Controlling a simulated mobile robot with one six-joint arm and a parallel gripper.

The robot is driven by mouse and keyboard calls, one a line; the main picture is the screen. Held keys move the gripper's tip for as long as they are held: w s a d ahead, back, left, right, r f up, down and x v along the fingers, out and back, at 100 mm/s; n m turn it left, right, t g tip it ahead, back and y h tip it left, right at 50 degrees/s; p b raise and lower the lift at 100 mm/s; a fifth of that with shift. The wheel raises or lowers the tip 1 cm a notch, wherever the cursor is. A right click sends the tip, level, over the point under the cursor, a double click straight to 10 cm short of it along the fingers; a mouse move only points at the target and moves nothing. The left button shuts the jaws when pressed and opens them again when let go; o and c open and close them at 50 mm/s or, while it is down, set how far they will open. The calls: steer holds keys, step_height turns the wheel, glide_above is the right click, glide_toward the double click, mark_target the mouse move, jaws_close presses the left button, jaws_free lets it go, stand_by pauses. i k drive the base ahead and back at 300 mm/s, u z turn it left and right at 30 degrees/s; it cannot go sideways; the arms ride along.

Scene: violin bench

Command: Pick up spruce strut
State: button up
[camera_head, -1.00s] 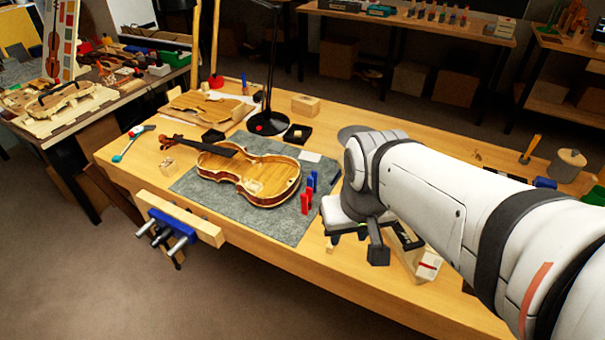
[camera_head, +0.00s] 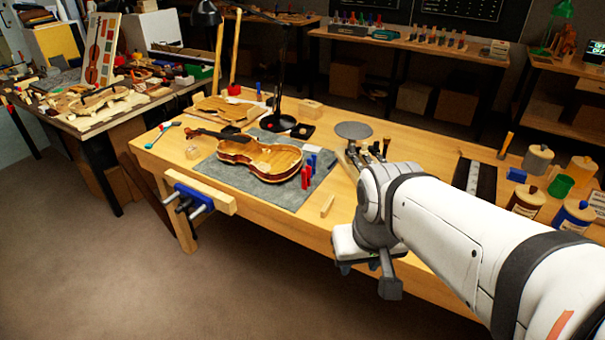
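A short pale wooden strip (camera_head: 327,206), which looks like the spruce strut, lies on the bench (camera_head: 262,224) just right of the grey mat, near the front edge. My gripper (camera_head: 367,278) is to the right of and nearer than this strip, appearing over the bench's front edge and apart from the strip. It points downward. My wrist and arm hide part of the bench behind it. The gap between the fingers is not clear, and I see nothing held.
A violin body (camera_head: 258,157) lies on the grey mat (camera_head: 231,178) beside red clamps (camera_head: 305,178) and blue clamps (camera_head: 312,163). A blue vise (camera_head: 190,199) sticks out at front left. Jars (camera_head: 524,199) stand at right. Floor in front is clear.

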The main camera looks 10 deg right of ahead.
mark_target(326, 207)
steer(key=z, duration=0.2)
steer(key=i, duration=0.85)
steer(key=u, duration=0.1)
